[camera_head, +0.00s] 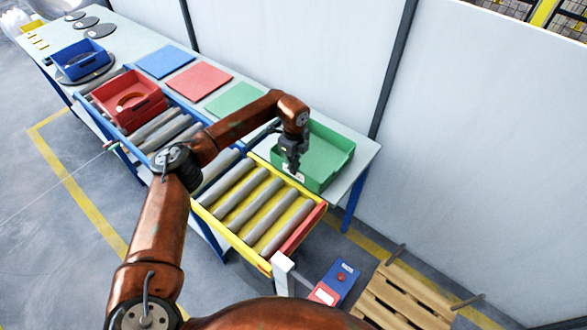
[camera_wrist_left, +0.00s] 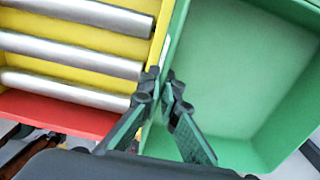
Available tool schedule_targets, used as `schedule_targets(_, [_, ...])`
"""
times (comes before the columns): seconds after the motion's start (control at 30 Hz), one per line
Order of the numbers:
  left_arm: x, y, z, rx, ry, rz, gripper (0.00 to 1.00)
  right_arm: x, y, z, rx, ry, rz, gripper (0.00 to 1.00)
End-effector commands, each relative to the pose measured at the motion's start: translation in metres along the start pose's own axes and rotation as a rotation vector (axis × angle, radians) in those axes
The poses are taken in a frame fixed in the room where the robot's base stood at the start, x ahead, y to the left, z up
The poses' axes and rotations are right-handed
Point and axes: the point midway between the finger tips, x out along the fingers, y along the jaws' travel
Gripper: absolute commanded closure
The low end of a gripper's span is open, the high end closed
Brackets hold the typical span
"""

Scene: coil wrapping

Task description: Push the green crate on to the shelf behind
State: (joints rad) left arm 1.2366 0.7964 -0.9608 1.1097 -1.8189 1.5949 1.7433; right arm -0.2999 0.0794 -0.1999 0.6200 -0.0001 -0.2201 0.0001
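The green crate (camera_head: 331,160) is an empty open box on the right end of the grey shelf (camera_head: 366,155) behind the rollers. It also fills the right of the left wrist view (camera_wrist_left: 245,70). It looks fully behind the yellow-framed roller section. My left gripper (camera_head: 291,168) points down at the crate's near wall, by a white label. In the left wrist view its fingertips (camera_wrist_left: 160,88) are close together at that wall. I cannot tell whether they straddle the wall or only touch it. My right gripper is in neither view.
The yellow roller section (camera_head: 203,203) with a red end is empty. A red crate (camera_head: 128,99) and a blue crate (camera_head: 82,61) stand farther left. Blue, red and green mats lie on the shelf. A wall panel rises behind. A pallet (camera_head: 403,297) lies at lower right.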

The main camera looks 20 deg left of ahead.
Motion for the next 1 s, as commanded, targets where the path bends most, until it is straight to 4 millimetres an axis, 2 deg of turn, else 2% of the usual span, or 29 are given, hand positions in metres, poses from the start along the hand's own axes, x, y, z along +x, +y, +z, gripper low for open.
schedule_targets(0.17, [0.001,-0.004,0.0,-0.001,0.0,-0.001,1.0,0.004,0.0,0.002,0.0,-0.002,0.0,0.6])
schedule_targets(0.63, [0.003,-0.036,0.003,0.0,0.0,0.0,1.0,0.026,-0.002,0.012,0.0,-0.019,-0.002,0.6])
schedule_targets(0.7, [0.0,-0.035,0.003,0.001,0.0,0.0,0.93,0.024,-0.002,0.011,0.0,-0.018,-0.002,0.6])
schedule_targets(0.9, [-0.001,-0.034,0.003,0.0,0.0,-0.001,0.79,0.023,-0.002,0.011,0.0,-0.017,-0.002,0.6])
schedule_targets(1.0, [0.0,-0.034,0.003,0.0,0.0,0.0,0.75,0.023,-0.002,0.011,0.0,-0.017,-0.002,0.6])
